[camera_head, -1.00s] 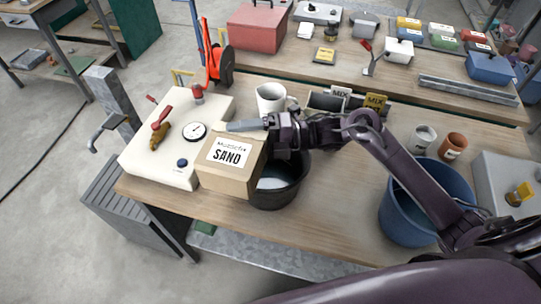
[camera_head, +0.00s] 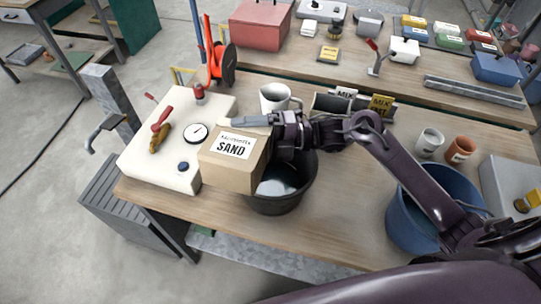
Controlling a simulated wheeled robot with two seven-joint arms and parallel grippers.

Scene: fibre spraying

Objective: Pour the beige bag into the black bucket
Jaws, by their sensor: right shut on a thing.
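The beige bag (camera_head: 232,168) is box-shaped, with a white label reading "SAND". My right gripper (camera_head: 262,124) is shut on its upper part from the right. The bag is slightly tilted and overlaps the left rim of the black bucket (camera_head: 283,200) in the picture. I cannot tell whether it touches the rim. The bucket stands on the wooden table near its front edge, with something pale grey inside. The bag and my right gripper hide part of its rim. My left gripper is not in view.
A cream box with a gauge (camera_head: 178,135) stands left of the bag. A white mug (camera_head: 276,97) stands behind the bucket. A blue bucket (camera_head: 412,222) and two small cups are at the right. Bare table (camera_head: 345,215) lies between the buckets.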

